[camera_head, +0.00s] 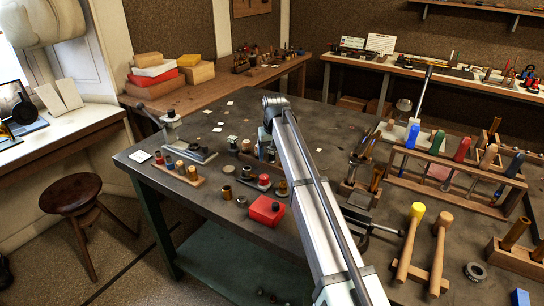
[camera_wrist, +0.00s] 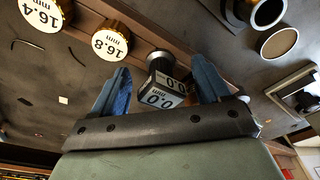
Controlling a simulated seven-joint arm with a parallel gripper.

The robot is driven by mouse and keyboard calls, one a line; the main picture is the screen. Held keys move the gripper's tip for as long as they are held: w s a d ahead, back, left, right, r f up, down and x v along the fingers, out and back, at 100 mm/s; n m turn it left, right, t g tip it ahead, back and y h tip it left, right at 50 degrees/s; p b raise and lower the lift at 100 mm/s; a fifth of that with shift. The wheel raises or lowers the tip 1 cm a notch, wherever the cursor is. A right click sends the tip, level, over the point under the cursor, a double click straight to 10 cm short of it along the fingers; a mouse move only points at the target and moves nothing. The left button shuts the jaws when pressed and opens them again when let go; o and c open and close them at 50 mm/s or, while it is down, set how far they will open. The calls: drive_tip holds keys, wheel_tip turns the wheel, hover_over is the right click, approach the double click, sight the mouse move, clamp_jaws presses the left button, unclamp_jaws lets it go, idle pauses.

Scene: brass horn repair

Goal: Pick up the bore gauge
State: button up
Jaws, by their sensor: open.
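The bore gauge (camera_wrist: 165,78) is the dark block with white faces reading "0.0 mm" in the wrist view. It stands between the two blue fingers of my gripper (camera_wrist: 161,66). The fingers are apart, with a visible gap on each side of the gauge, so my gripper is open and not holding it. In the head view my gripper (camera_head: 265,138) is low over the middle of the dark bench, partly hidden by my arm. I cannot clearly make out the gauge there.
Gold-rimmed plugs marked 16.4 mm (camera_wrist: 42,14) and 16.8 mm (camera_wrist: 110,40) stand beside the gauge. A red box (camera_head: 266,210) and a wooden block of small parts (camera_head: 180,171) are on the bench (camera_head: 225,225). A tool rack (camera_head: 455,180) stands right.

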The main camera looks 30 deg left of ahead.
drive_tip(key=c, duration=1.2)
wheel_tip(320, 180, up, 9)
drive_tip(key=shift+r, duration=0.1)
drive_tip(key=s+a+r, duration=0.1)
drive_tip(key=s+a, duration=0.2)
drive_tip(key=s, duration=0.7)
drive_tip(key=shift+a+r, duration=0.25)
drive_tip(key=shift+a, duration=0.15)
